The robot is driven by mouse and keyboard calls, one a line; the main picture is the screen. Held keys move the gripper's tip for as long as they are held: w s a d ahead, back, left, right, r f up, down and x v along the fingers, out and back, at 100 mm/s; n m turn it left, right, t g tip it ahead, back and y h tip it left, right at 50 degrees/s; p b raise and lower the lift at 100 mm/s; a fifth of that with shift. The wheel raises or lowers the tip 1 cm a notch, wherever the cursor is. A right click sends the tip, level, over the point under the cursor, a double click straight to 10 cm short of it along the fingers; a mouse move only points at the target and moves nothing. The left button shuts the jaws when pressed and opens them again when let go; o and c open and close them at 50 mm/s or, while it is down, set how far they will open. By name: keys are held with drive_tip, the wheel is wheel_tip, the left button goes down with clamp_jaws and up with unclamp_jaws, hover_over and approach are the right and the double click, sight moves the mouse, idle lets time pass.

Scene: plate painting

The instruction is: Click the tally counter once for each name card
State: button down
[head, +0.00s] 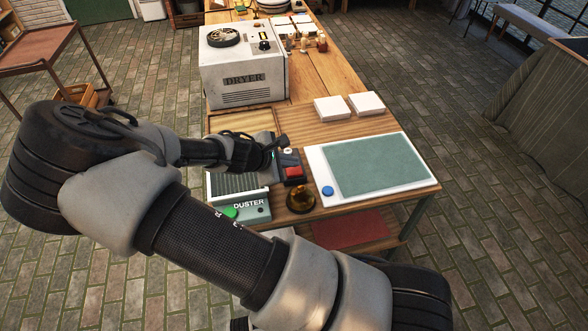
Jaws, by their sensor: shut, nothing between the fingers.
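My gripper (278,150) is shut and empty, held over the left part of the wooden table, close to a small dark box with a red top (292,171). This box may be the tally counter; no digits can be read on it. A small pale round part shows beside the fingertips. I cannot tell whether the fingertips touch anything. No card with a readable name shows. Several small white pieces (281,21) lie at the far end of the table, too small to tell if they are name cards.
A white dryer (243,75) stands behind my gripper. A duster box (250,208) with a green button lies partly under my arm.

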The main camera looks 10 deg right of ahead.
sight(291, 173)
drive_tip(key=shift+r+p, duration=1.95)
drive_tip(key=shift+r, duration=0.55)
drive_tip(key=shift+f, duration=0.1)
idle(0.5)
